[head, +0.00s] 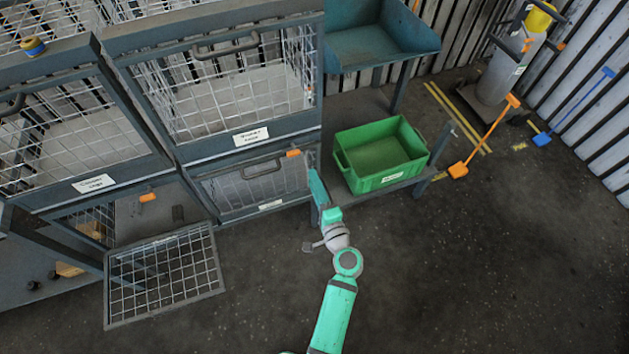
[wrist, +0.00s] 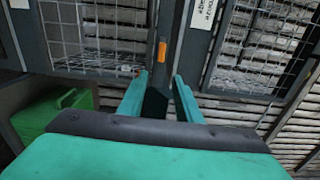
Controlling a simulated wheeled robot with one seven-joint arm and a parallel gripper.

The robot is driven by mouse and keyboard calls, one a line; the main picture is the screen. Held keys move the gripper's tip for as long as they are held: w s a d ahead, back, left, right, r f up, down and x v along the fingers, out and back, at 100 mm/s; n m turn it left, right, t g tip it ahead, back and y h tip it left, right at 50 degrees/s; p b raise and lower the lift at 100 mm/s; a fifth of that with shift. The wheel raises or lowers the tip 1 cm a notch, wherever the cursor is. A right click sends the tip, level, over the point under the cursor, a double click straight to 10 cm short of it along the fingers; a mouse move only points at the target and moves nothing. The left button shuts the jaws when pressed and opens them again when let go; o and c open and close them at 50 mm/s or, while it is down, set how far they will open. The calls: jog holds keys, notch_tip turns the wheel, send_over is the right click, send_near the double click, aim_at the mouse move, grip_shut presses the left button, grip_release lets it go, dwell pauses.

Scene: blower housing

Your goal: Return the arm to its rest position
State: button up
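My teal arm (head: 333,315) reaches up from the bottom edge of the head view, past the middle of the floor, to the cage front. My gripper (head: 315,172) is in front of the frame post at the right end of the cages. The wrist view shows my gripper (wrist: 161,80) with its two teal fingers apart and nothing held between them. A dark post stands beyond the fingers, with an orange latch (wrist: 162,52) on it just above the fingertips. Whether a finger touches the post I cannot tell.
A mesh door (head: 165,277) stands open at lower left. The lower right mesh door (head: 250,187) looks shut, near an orange latch (head: 293,153). A green crate (head: 391,181) sits on a low shelf right of my gripper. The floor (head: 480,270) at right is clear.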

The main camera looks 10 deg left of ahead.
jog(key=shift+f, duration=0.1)
jog(key=s+d+f+n+h, duration=0.1)
jog(key=s+d+f+h, duration=0.2)
jog(key=s, duration=0.4)
jog(key=s+d+f+n+g+h, duration=0.1)
jog(key=s+d+f+h, duration=0.1)
jog(key=s, duration=0.4)
jog(key=s+d+f+n+h, duration=0.1)
jog(key=s+d+f+h, duration=0.2)
jog(key=s, duration=0.4)
jog(key=s+d+r+n+h, duration=0.1)
jog(key=s+d+r+n, duration=0.1)
jog(key=s+r+n, duration=0.2)
jog(key=s+d+r+n+t+h, duration=0.1)
jog(key=s+r+n, duration=0.3)
jog(key=s+r, duration=0.7)
jog(key=shift+s+d, duration=0.35)
jog(key=shift+s, duration=0.15)
jog(key=shift+w, duration=0.1)
jog(key=shift+c, duration=0.2)
